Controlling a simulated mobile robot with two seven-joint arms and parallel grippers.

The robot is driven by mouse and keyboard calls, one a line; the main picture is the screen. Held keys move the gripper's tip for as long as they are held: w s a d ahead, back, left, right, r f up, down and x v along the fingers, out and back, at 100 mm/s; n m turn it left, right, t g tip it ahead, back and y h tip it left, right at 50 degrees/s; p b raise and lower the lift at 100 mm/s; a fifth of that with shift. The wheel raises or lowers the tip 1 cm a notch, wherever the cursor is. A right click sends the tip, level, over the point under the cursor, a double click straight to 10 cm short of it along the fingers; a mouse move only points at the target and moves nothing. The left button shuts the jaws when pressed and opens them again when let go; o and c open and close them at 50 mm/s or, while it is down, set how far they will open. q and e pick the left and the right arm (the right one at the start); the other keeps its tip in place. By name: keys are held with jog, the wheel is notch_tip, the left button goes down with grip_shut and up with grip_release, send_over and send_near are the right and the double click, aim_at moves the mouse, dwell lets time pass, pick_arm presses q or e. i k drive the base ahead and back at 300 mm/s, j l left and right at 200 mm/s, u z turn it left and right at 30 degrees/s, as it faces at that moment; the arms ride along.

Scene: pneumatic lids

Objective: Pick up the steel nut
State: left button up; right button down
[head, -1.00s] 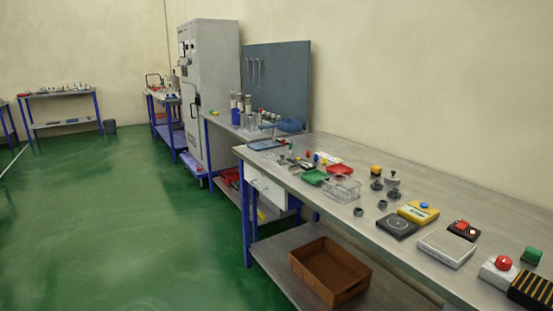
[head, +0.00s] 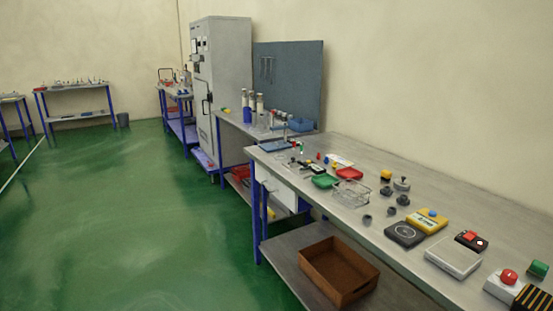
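Several small dark grey metal pieces lie on the near workbench (head: 345,223). One grey piece (head: 367,220) sits alone near the bench's front edge, and another (head: 391,211) lies just behind it. Two more, a grey piece (head: 402,200) and a darker one (head: 386,191), stand further back. All are too small for me to tell which is the steel nut. Neither of my grippers is in view.
A clear plastic box (head: 350,194) and a green tray (head: 325,181) are left of the grey pieces; a black pad (head: 404,235), yellow box (head: 427,221) and scale (head: 453,258) are right. A brown crate (head: 366,285) sits on the lower shelf. Green floor (head: 130,220) is clear.

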aim_at(392, 210)
jog(key=z, duration=1.7)
jog(key=i+j+z, duration=0.1)
jog(key=j+z, duration=0.25)
jog(key=z, duration=0.15)
jog(key=j+z, duration=0.65)
jog(key=j, duration=0.2)
jog(key=k+j+z, duration=0.2)
jog(key=j, duration=0.7)
jog(key=k+j+z, duration=0.1)
jog(key=j, duration=0.35)
